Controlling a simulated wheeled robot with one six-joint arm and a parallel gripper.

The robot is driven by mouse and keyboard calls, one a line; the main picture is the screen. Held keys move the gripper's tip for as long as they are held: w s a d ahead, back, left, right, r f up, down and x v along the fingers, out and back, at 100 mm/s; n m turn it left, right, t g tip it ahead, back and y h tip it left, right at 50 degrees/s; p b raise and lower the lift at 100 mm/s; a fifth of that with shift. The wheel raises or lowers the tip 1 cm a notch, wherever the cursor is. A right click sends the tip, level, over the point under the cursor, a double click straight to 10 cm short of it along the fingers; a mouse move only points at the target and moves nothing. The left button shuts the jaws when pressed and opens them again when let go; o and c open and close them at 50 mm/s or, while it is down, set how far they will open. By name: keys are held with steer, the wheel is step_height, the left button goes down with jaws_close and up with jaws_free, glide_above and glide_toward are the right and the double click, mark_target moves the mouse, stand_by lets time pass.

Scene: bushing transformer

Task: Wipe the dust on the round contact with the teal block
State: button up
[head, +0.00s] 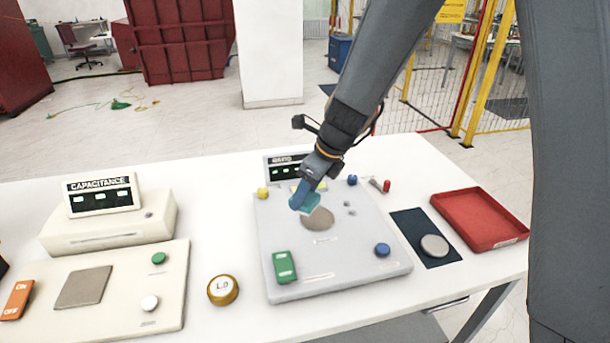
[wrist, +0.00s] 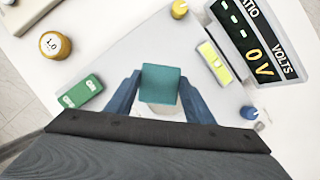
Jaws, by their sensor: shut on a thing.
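The teal block (head: 310,203) is held between the blue fingers of my gripper (head: 303,200). In the wrist view the teal block (wrist: 161,84) sits between the two fingertips. The round contact (head: 318,219) is a brownish-grey disc on the grey panel (head: 350,258). The block is over the back left part of the contact; I cannot tell whether it touches. In the wrist view a pale part of the contact (wrist: 162,108) shows below the block, and the rest is hidden. Dust is not clearly distinguishable from the disc's surface.
The panel carries a green switch (head: 285,267), a blue knob (head: 382,250), a yellow knob (head: 263,193) and a display behind. A gold 1.0 weight (head: 223,290) stands left. A dark mat with a grey disc (head: 434,246) and a red tray (head: 480,240) lie right.

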steer(key=shift+r+p, duration=1.65)
steer(key=shift+r, duration=0.05)
steer(key=shift+f, duration=0.1)
